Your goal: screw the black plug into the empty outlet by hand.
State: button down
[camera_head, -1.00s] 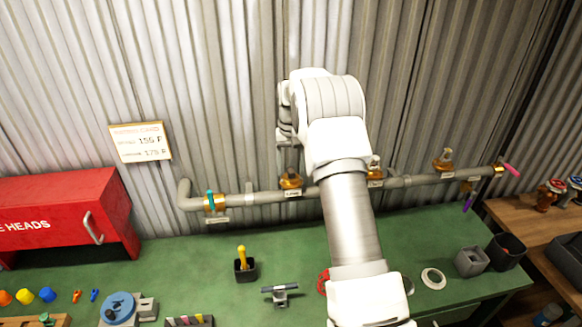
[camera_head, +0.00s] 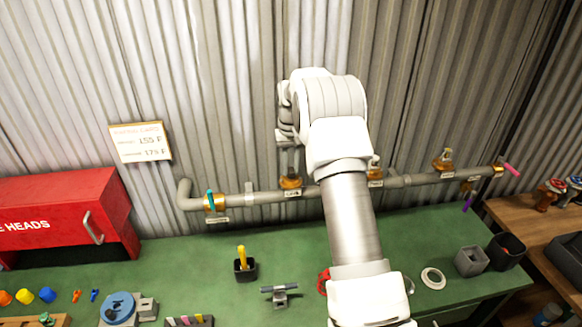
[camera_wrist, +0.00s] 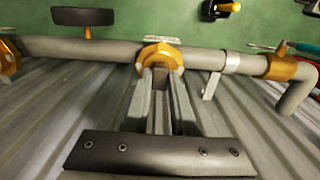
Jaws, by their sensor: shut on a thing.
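The grey pipe (camera_head: 262,198) runs along the corrugated wall and carries several brass outlets. My gripper (camera_head: 290,160) is at the brass outlet (camera_head: 291,183) just left of my arm. In the wrist view my gripper (camera_wrist: 168,82) has its fingers close together on a small dark block, which I take as the black plug (camera_wrist: 169,77). The plug is at the mouth of the brass outlet (camera_wrist: 158,52). The fingers hide much of it, so I cannot tell how deep it sits or whether its thread is engaged. The plug does not show clearly in the head view.
A teal-handled fitting (camera_head: 211,201) is on the pipe's left end. A dark, wide part (camera_wrist: 83,17) stands off the pipe beside the outlet. A red cabinet (camera_head: 60,215) is at left.

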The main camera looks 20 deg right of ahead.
jog(key=m, duration=0.4)
jog(key=shift+m, duration=0.9)
jog(key=m, duration=0.3)
jog(key=shift+m, duration=1.4)
